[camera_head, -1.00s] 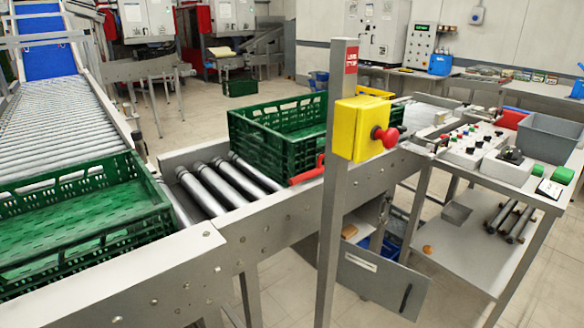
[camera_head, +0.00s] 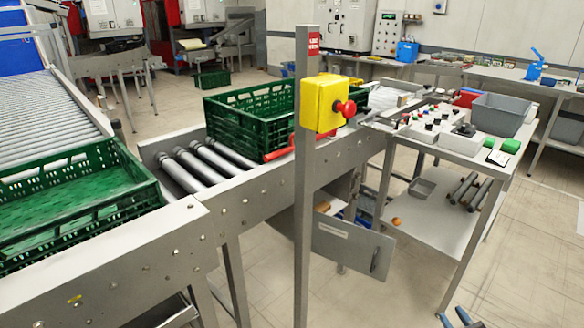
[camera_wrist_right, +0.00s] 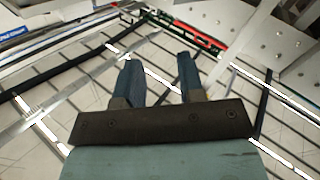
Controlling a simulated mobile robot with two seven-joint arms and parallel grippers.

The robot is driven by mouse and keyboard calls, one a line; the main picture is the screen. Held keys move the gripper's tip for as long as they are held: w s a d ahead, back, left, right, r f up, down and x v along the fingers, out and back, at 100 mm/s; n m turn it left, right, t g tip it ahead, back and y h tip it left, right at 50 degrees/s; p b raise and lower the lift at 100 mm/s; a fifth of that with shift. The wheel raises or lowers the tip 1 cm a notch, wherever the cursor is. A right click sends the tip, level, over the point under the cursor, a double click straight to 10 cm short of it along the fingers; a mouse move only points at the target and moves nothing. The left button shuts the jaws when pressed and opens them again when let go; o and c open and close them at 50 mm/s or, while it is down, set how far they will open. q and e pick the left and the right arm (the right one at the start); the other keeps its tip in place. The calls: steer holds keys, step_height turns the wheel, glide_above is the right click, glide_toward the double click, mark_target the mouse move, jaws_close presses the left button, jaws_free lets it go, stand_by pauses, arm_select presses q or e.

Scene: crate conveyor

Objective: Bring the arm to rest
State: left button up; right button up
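My right gripper (camera_head: 462,319) shows at the bottom right edge of the head view, only its blue fingertips in sight. In the right wrist view the two blue fingers (camera_wrist_right: 160,80) stand apart with nothing between them, so it is open and empty. It is in free space over the floor, in front of the control table and apart from it. My left gripper is not in view.
A green crate (camera_head: 222,142) stands on the roller conveyor; another (camera_head: 150,196) is at the left. A steel post (camera_head: 303,215) carries a yellow stop box (camera_head: 318,92). The control table (camera_head: 478,158) is right. Floor (camera_head: 520,270) at lower right is clear.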

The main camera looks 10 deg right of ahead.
steer(key=w+d+r+n+y, duration=0.1)
steer(key=w+d+r+n, duration=0.1)
steer(key=d+r+n, duration=0.3)
steer(key=s+a+f+m+g+y, duration=0.1)
steer(key=s+a+f+g, duration=0.25)
steer(key=s+a, duration=0.7)
steer(key=s+a+f+g+y, duration=0.1)
steer(key=s+a+f+g, duration=0.2)
steer(key=s+a+g, duration=0.7)
steer(key=w+a+r+m+t, duration=0.1)
steer(key=w+a+m+t, duration=0.15)
steer(key=a, duration=0.45)
steer(key=w+a+m+t, duration=0.1)
steer(key=a+m+t, duration=0.25)
steer(key=a, duration=0.35)
arm_select(q)
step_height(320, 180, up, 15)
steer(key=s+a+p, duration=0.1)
steer(key=p, duration=2)
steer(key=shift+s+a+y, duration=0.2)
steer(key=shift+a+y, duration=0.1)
arm_select(e)
step_height(320, 180, up, 16)
steer(key=shift+s+d+r+n, duration=0.2)
steer(key=shift+s+d+n, duration=0.1)
steer(key=shift+s+d, duration=0.15)
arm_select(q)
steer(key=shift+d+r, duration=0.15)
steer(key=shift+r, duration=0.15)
